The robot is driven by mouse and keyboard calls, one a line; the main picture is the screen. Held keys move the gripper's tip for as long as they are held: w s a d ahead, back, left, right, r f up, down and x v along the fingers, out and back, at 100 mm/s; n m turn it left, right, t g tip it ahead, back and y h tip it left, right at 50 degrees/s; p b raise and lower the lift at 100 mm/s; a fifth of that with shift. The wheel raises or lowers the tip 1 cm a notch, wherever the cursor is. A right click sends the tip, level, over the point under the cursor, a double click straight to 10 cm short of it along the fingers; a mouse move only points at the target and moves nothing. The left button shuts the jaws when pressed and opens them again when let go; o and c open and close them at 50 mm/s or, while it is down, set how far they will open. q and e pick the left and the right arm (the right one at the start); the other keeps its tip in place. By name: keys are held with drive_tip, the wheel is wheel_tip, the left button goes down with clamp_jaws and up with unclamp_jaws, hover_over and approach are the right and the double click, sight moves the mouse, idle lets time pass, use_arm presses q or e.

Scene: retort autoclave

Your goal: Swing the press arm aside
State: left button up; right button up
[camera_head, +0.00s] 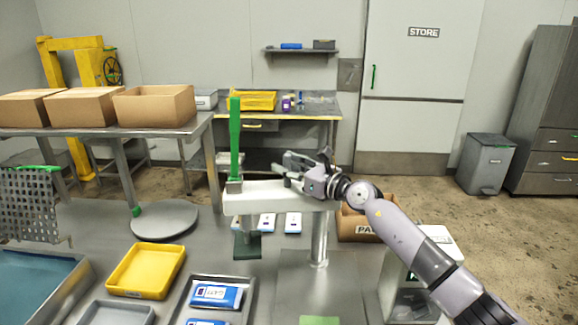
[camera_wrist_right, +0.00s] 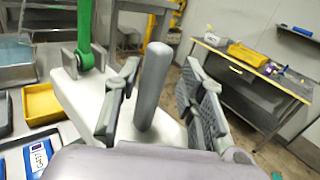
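The press arm (camera_head: 268,200) is a white horizontal beam on a grey post (camera_head: 319,242). A tall green lever (camera_head: 235,138) stands upright at its left end, above a dark green pad (camera_head: 246,246). In the right wrist view the beam (camera_wrist_right: 80,100) carries an upright grey peg (camera_wrist_right: 152,86). My right gripper (camera_head: 298,172) is over the beam near the post. Its fingers stand open on both sides of the peg, with a clear gap on the right side; whether the left finger touches it, I cannot tell. My left gripper is not in view.
A yellow tray (camera_head: 146,271), a grey tray (camera_head: 244,284) with blue-and-white packs (camera_head: 216,296), and a round plate (camera_head: 165,220) are on the bench. A perforated basket panel (camera_head: 30,208) stands at left. A white-topped machine (camera_head: 437,237) is at right.

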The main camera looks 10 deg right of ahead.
drive_tip(key=v, duration=1.2)
